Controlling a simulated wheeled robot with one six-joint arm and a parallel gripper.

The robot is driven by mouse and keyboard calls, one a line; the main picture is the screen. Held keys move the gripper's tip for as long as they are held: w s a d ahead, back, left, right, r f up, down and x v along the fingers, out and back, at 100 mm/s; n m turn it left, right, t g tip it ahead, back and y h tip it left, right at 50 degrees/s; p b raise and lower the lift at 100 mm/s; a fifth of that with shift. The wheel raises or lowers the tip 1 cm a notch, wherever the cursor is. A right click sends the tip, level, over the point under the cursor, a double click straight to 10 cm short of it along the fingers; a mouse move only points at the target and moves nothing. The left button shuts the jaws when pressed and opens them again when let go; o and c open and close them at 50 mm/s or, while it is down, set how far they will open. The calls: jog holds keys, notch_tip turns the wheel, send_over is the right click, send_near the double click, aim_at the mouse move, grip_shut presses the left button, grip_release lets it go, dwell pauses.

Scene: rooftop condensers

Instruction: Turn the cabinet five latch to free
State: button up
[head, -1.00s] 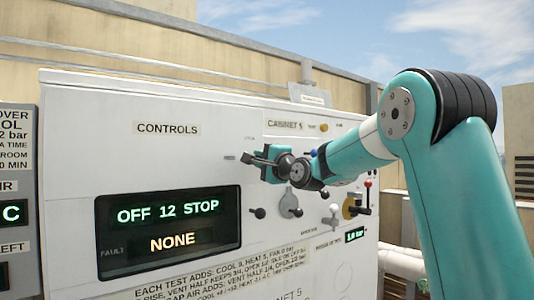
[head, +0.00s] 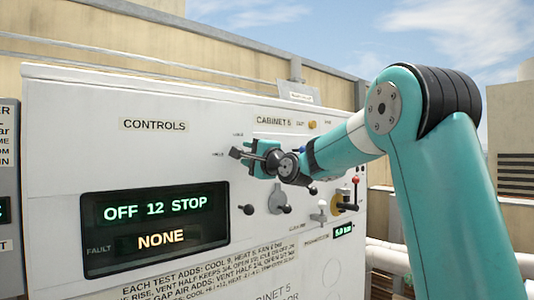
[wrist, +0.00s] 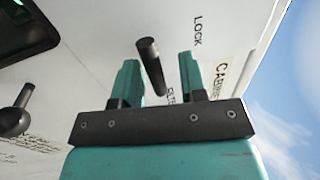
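My gripper (head: 250,157) is at the upper middle of the white cabinet front, below and left of the "CABINET 5" label (head: 273,119). In the wrist view my gripper (wrist: 160,78) is open, with its two teal fingers apart. A short black handle (wrist: 151,66), apparently the latch, stands between the fingers, with a gap visible on each side. A "LOCK" label (wrist: 197,30) is printed near it. I cannot tell which way the latch points.
A dark display (head: 155,231) reads "OFF 12 STOP" and "NONE". Below the gripper are a black knob (head: 248,209) and a grey lever with a black knob (head: 279,202). Pipes (head: 388,258) run at lower right.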

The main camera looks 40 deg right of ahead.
jog(key=s+f+b, duration=0.3)
jog(key=s+b, duration=0.5)
jog(key=s, duration=0.9)
jog(key=shift+d, duration=0.2)
jog(key=shift+f, duration=0.1)
jog(key=a+f+n+g+y, duration=0.6)
jog(key=a+f+n+g, duration=0.5)
jog(key=a+f, duration=0.75)
jog(key=s+a+f+n+g+h, duration=0.1)
jog(key=s+a+f+n+g, duration=0.3)
jog(key=s+f+n, duration=0.3)
jog(key=s+a+f+n+g+h, duration=0.1)
jog(key=s+a+f+n+g, duration=0.4)
jog(key=s, duration=0.7)
notch_tip(320, 180, down, 2)
jog(key=shift+f+n+h, duration=0.15)
jog(key=shift+n+h, duration=0.15)
jog(key=shift+n, duration=0.7)
jog(key=shift+w, duration=0.1)
